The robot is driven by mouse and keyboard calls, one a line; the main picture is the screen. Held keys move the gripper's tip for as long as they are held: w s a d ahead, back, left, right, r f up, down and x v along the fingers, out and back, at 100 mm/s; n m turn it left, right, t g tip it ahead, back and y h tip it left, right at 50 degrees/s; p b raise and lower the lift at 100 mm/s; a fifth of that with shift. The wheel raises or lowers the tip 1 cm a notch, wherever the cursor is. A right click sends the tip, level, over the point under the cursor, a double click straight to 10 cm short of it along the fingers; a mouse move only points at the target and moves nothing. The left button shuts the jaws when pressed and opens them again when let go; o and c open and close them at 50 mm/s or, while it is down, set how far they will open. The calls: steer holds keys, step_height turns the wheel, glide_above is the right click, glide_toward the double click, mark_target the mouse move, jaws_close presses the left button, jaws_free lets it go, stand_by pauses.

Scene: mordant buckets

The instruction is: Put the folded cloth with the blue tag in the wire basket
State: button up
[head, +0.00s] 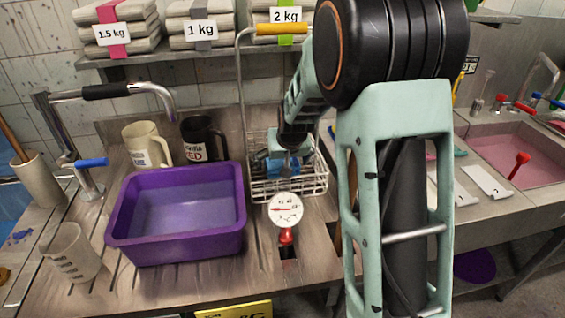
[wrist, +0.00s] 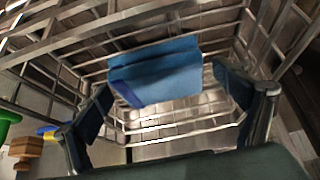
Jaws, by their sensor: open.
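The wire basket (head: 317,183) stands on the worktop to the right of the purple tub, and its wires surround the wrist view (wrist: 190,121). A folded blue cloth (wrist: 165,68) shows inside the basket in the wrist view, with a darker blue patch, perhaps the tag, at its lower left. My gripper (head: 284,172) reaches down into the basket from above. In the wrist view my gripper (wrist: 168,108) is open, one finger on each side, with the cloth beyond and between them. I cannot tell whether the cloth rests on the basket floor.
A purple tub (head: 176,252), a beige mug (head: 147,146), a dark mug (head: 204,140) and a measuring jug (head: 71,252) stand left of the basket. A dial gauge (head: 286,209) is in front of it. Weight-labelled stacks (head: 114,34) fill the shelf above. A pink-filled sink (head: 505,155) is at right.

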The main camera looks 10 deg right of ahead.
steer(key=shift+r+p, duration=0.3)
steer(key=v, duration=1.1)
steer(key=shift+s+r, duration=0.25)
steer(key=shift+r, duration=0.1)
